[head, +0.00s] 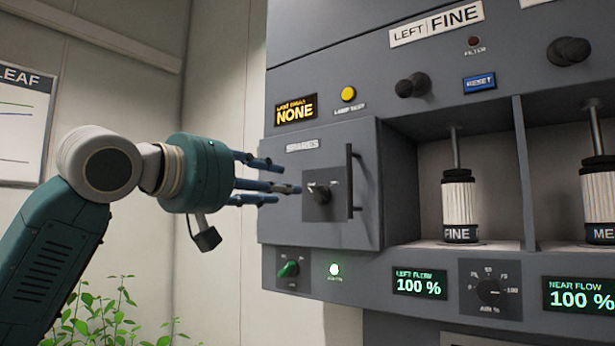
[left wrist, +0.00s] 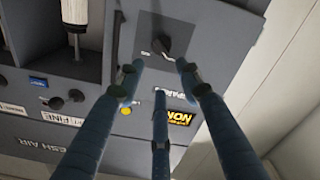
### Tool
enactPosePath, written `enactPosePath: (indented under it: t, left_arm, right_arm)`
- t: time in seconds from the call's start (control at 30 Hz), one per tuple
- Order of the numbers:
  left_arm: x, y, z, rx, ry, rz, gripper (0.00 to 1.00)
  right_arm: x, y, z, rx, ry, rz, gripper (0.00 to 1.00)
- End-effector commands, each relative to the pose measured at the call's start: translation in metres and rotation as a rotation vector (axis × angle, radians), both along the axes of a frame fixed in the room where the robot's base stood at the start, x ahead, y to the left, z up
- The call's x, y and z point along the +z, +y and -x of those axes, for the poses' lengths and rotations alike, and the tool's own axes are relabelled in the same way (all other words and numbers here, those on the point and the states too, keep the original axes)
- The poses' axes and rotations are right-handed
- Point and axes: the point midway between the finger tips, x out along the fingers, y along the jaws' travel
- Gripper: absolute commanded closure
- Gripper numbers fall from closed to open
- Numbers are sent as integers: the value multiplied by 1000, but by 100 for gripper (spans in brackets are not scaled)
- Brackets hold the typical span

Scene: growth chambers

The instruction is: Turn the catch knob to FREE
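The catch knob (head: 319,193) is a dark knob on a square plate on the grey SPARES door (head: 300,228), left of the door's vertical handle (head: 350,181). Its small labels are too small to read. In the left wrist view the knob (left wrist: 180,46) shows beyond the fingertips. My left gripper (head: 286,184) points at the knob from the left, its three blue fingers spread and empty. In the left wrist view the left gripper (left wrist: 159,72) has clear space between its tips. Whether any fingertip touches the plate I cannot tell. My right gripper is not in view.
A yellow button (head: 348,93) sits above the door. To the right is an open bay with a white FINE filter (head: 459,203). Free room lies left of the cabinet, with plants below.

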Motion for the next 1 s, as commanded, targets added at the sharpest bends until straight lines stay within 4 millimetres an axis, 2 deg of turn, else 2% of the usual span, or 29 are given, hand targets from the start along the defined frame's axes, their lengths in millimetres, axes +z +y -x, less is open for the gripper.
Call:
enactPosePath:
  t: [0.17,0.53,0.7,1.0]
  left_arm:
    - [1,-14,-18,-2,5,-2,64]
    - [1,-53,-72,-1,3,-2,64]
    - [0,-61,-83,0,0,-2,64]
    - [-2,-62,-85,0,-1,-2,64]
  right_arm:
    - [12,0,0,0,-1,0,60]
    - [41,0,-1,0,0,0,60]
    - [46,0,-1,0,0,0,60]
    - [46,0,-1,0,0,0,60]
